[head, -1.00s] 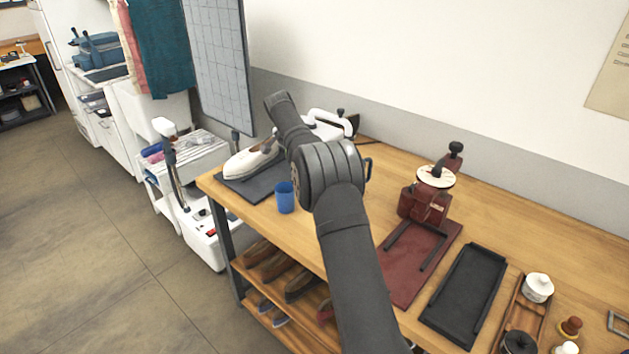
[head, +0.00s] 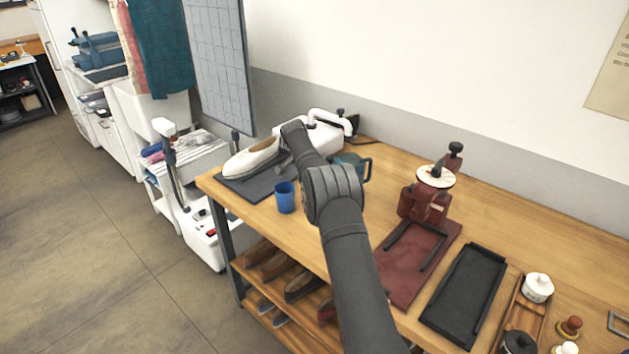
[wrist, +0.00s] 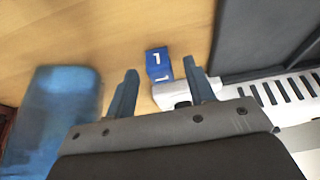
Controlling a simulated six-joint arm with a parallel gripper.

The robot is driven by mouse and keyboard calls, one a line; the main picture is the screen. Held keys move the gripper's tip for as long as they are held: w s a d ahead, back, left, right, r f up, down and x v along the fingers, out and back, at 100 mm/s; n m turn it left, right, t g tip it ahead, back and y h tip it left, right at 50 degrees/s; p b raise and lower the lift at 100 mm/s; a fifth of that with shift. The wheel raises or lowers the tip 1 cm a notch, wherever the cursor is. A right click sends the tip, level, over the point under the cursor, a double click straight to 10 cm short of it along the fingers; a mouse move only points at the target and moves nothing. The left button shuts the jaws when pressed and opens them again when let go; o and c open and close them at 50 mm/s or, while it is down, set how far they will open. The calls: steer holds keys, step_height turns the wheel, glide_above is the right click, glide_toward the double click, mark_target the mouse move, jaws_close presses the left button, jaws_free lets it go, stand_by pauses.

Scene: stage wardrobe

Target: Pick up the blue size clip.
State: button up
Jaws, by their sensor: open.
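The blue size clip (wrist: 158,61) lies on the wooden table in the wrist view, with a white "1" on its top face. My gripper (wrist: 160,68) is open, with one blue finger on each side of the clip's near end in the picture. I cannot tell whether the fingers are down at its height. A white part (wrist: 180,94) shows between the fingers, just below the clip. In the head view my arm hides both clip and gripper.
A blurred blue object (wrist: 55,115) stands left of my gripper in the wrist view. A white slotted part (wrist: 275,92) and a dark panel (wrist: 262,40) are at right. The head view shows a blue cup (head: 285,198), white shoe (head: 250,158) and teal mug (head: 360,165).

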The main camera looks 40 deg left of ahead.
steer(key=c, duration=1)
